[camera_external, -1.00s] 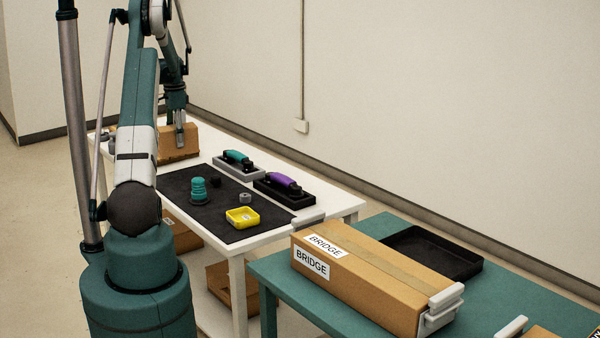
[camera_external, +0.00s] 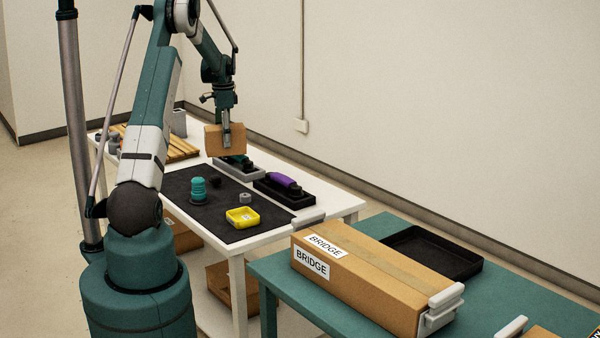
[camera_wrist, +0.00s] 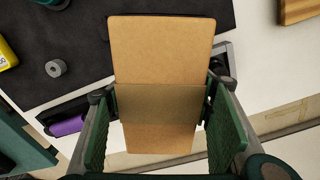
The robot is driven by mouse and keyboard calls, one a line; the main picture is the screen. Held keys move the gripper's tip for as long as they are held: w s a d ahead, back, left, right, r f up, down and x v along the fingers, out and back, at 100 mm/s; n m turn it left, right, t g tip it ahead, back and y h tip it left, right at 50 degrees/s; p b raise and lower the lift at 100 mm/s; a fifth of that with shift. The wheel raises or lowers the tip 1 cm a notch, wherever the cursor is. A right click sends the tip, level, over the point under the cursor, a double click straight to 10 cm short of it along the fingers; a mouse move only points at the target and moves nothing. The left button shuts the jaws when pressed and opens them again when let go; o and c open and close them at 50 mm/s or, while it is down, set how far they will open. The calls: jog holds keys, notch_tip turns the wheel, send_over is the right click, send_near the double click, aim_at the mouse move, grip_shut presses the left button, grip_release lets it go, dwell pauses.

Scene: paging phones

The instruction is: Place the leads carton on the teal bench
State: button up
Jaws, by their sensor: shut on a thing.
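My gripper (camera_external: 227,141) is shut on a brown cardboard carton (camera_external: 213,140) and holds it up above the white table, over the teal-handled phone. In the wrist view the carton (camera_wrist: 160,50) sits between the two green finger pads, with a tape band across it. No label shows on its visible faces, so I cannot read whether it is the leads carton. The teal bench (camera_external: 375,228) stands at the lower right, apart from the gripper. A long carton marked BRIDGE (camera_external: 350,280) and a black tray (camera_external: 440,250) rest on it.
The white table (camera_external: 330,200) holds a black mat (camera_external: 200,220), a yellow tray (camera_external: 243,217), a purple-handled phone (camera_external: 285,185) and a wooden pallet (camera_external: 178,150). White brackets (camera_external: 445,298) stand at the BRIDGE carton's right end. Bare bench shows behind and right of the cartons.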

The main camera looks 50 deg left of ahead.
jog(key=w+d+m, duration=0.2)
jog(key=w+d, duration=0.7)
jog(key=d, duration=0.7)
jog(key=w+d+m, duration=0.1)
jog(key=w+d, duration=0.7)
jog(key=d, duration=0.8)
jog(key=w+d+m, duration=0.2)
jog(key=w+d, duration=0.7)
jog(key=d, duration=0.6)
jog(key=s+d+m, duration=0.3)
jog(key=d+m, duration=0.2)
jog(key=d, duration=4.7)
jog(key=s+d+m, duration=0.1)
jog(key=s+d, duration=0.4)
jog(key=d, duration=0.5)
jog(key=s+d+m, duration=0.1)
jog(key=s+d, duration=0.5)
jog(key=d, duration=0.4)
jog(key=s+d+m, duration=0.1)
jog(key=s+d, duration=0.4)
jog(key=d, duration=0.5)
jog(key=shift+s+d, duration=0.15)
jog(key=shift+d, duration=0.1)
jog(key=shift+f, duration=0.15)
